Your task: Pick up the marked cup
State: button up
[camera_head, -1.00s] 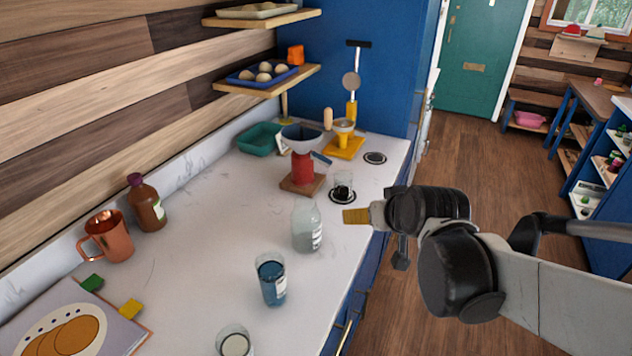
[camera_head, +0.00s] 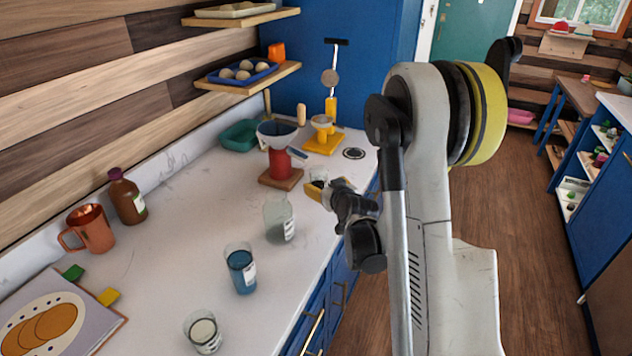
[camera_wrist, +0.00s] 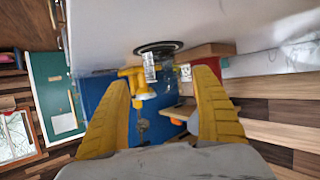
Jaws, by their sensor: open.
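A small clear cup (camera_head: 318,177) with a dark base stands upright on a black ring marker on the counter. My gripper (camera_head: 330,187) is close to it and hides its lower part. In the wrist view, which is turned over, the cup (camera_wrist: 150,67) shows a pale printed label and lies ahead between the two yellow fingers (camera_wrist: 163,80), nearer the left one. The fingers are spread apart with nothing held. I cannot tell whether a finger touches the cup.
A clear labelled glass (camera_head: 279,220), a blue glass (camera_head: 241,270) and a cream-filled glass (camera_head: 203,333) line the counter's front. A red dripper stand (camera_head: 280,163) on a wooden base is just behind the cup.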

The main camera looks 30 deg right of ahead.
aim_at(319, 181)
jog(key=b+x, duration=0.2)
jog(key=x, duration=0.5)
jog(key=shift+a+f, duration=0.1)
jog(key=shift+f, duration=0.05)
jog(key=shift+s, duration=0.1)
jog(key=shift+c, duration=0.2)
jog(key=c, duration=1.3)
